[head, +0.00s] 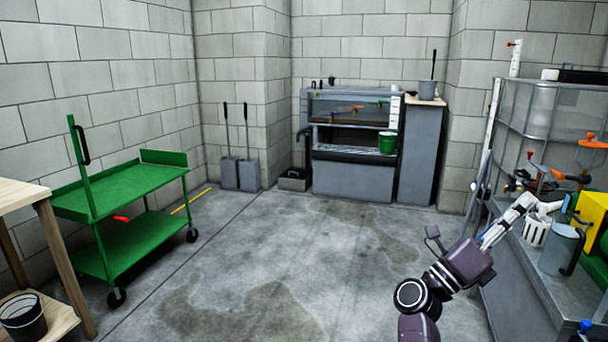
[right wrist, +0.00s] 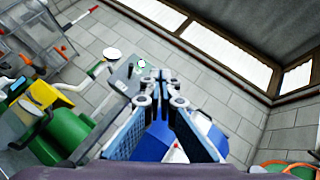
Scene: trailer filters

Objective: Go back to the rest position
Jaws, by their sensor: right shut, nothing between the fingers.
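My right gripper (head: 526,200) reaches up and to the right beside the grey tank stand at the right of the head view. Its fingers are together and empty. In the right wrist view the same gripper (right wrist: 156,78) shows its fingers closed to a point, with walls and windows beyond. In the head view it overlaps the area near a white slotted basket (head: 536,233); I cannot tell whether they touch. My left gripper is in neither view.
A green cart (head: 120,190) stands at the left, by a wooden table (head: 20,192). A grey sink unit (head: 352,178) with a green bucket (head: 387,142) is at the back. A grey jug (head: 561,249) stands at the right. The middle floor is clear.

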